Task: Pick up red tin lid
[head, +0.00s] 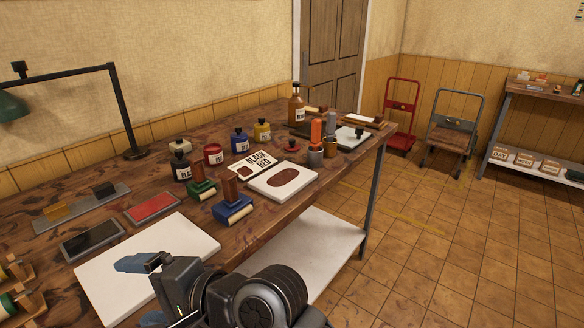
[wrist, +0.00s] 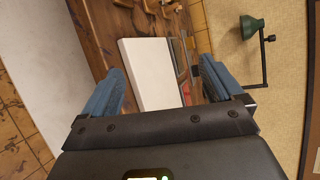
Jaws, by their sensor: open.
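A flat tin with a red face (head: 152,208) lies on the wooden table (head: 262,232), left of centre. I cannot tell whether its red face is a lid or an ink pad. A similar flat tin with a dark face (head: 92,241) lies to its left. My gripper (head: 145,290) is open and empty, above the white board (head: 190,246) in front of these tins. In the wrist view, the board (wrist: 150,72) shows between the blue fingers of my gripper (wrist: 160,88). The flat tins show only partly beside it, near one finger.
Several ink bottles, a red jar (head: 213,155), a green stamp (head: 202,189) and a blue stamp (head: 233,209) stand right of the red-faced tin. A metal strip (head: 75,212) with two blocks lies behind. A green lamp (head: 125,110) stands at the back left.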

